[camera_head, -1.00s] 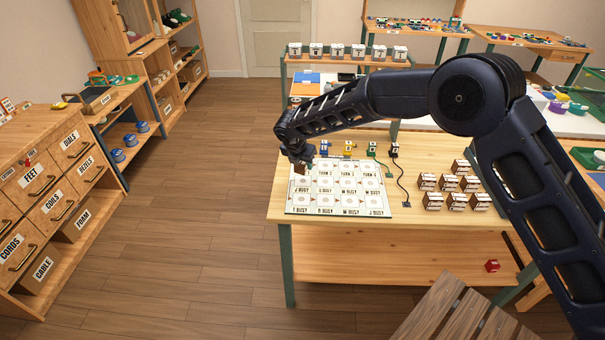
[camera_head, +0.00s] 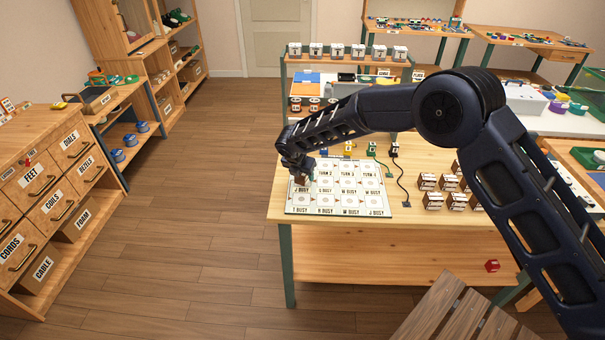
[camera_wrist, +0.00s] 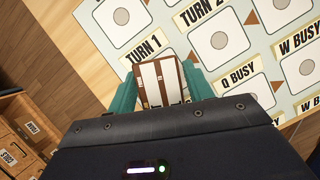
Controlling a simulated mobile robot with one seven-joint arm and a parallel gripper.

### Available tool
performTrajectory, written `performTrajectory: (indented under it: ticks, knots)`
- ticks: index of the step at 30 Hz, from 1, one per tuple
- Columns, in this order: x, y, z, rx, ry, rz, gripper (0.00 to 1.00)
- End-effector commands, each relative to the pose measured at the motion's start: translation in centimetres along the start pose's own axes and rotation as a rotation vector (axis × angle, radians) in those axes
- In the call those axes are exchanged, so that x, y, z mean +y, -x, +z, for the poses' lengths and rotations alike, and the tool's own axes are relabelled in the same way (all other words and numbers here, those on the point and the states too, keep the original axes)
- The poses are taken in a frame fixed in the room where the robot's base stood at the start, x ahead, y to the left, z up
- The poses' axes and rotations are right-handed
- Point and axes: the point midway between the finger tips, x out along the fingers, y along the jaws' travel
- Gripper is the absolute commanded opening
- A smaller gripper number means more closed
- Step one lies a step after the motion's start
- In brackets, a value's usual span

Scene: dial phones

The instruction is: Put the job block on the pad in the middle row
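The job block (camera_wrist: 161,82), brown with white faces, sits between the teal fingers of my gripper (camera_wrist: 158,88) in the wrist view. In the head view my gripper (camera_head: 299,173) is over the left side of the pale board (camera_head: 340,211) of labelled pads. The wrist view shows the block just below the "TURN 1" label, and the pad there is hidden by the block and my gripper. I cannot tell whether the block touches the board. The "TURN 2" pad (camera_wrist: 220,40) and "Q BUSY" pad (camera_wrist: 259,91) show bare.
Several similar brown-and-white blocks (camera_head: 433,201) stand on the table to the right of the board. Small coloured parts with cords (camera_head: 372,150) lie behind the board. A red block (camera_head: 492,265) lies on the lower shelf. The wooden floor to the left is clear.

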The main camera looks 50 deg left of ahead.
Motion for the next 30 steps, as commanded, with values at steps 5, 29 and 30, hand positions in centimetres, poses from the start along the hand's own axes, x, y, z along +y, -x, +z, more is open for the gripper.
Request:
performTrajectory:
  ticks: [5, 29, 30]
  knots:
    - [0.0, 0.1, 0.0, 0.0, 0.0, 0.0, 0.61]
    - [0.0, 9.7, 0.2, -0.001, -0.001, 0.002, 0.61]
    - [0.0, 10.3, 0.2, -0.001, -0.001, 0.002, 0.61]
